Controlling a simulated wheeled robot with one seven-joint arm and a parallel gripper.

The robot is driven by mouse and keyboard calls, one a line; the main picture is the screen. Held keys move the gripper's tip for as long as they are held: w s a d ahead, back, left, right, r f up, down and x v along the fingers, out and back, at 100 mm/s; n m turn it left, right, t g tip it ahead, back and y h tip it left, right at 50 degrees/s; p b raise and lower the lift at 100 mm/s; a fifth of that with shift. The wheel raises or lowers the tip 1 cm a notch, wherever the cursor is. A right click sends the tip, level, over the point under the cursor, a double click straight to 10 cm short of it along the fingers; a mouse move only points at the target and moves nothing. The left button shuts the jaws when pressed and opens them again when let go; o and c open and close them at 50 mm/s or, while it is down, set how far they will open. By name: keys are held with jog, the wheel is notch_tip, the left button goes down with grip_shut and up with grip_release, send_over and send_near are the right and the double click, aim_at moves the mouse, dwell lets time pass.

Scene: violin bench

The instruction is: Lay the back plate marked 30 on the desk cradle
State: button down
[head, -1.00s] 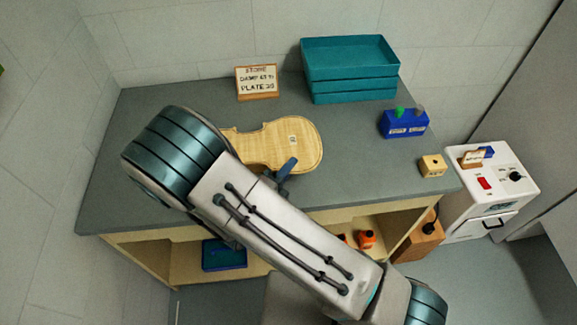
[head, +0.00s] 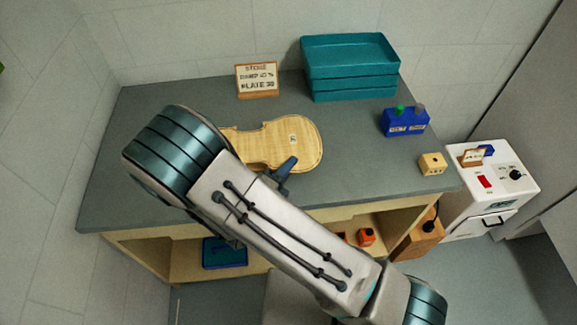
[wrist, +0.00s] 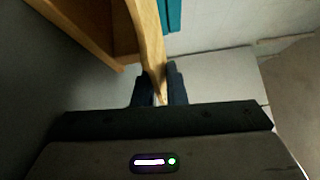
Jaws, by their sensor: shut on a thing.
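A pale wooden violin back plate (head: 277,145) shows in the head view above or on the desk's middle, its broad face up. A small mark on it is too small to read. My gripper (wrist: 160,88) is shut on the plate's edge, and the plate (wrist: 148,35) runs up edge-on from between the fingers in the wrist view. In the head view a dark finger shows at the plate's near edge; my arm hides the plate's left end. I cannot make out the desk cradle or tell whether the plate touches anything below.
The grey desk (head: 350,185) has free room right of the plate. A blue box (head: 405,122) and a small wooden block (head: 432,164) sit right, near a white machine (head: 490,185).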

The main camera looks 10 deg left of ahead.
jog(key=shift+s+d+f, duration=0.1)
jog(key=shift+s+f, duration=0.15)
jog(key=shift+f, duration=0.4)
jog(key=c, duration=1.4)
grip_release()
jog(key=shift+s+b, duration=0.1)
jog(key=shift+b, duration=0.2)
jog(key=shift+s+a+f, duration=0.15)
jog(key=shift+s+a, duration=0.05)
jog(key=shift+s, duration=0.05)
jog(key=v, duration=0.4)
jog(key=r+v, duration=0.1)
jog(key=v, duration=0.3)
jog(key=b+v, duration=0.1)
jog(key=v, duration=0.3)
jog(key=shift+s+a+r, duration=0.2)
jog(key=shift+s+a, duration=0.05)
jog(key=shift+a, duration=0.05)
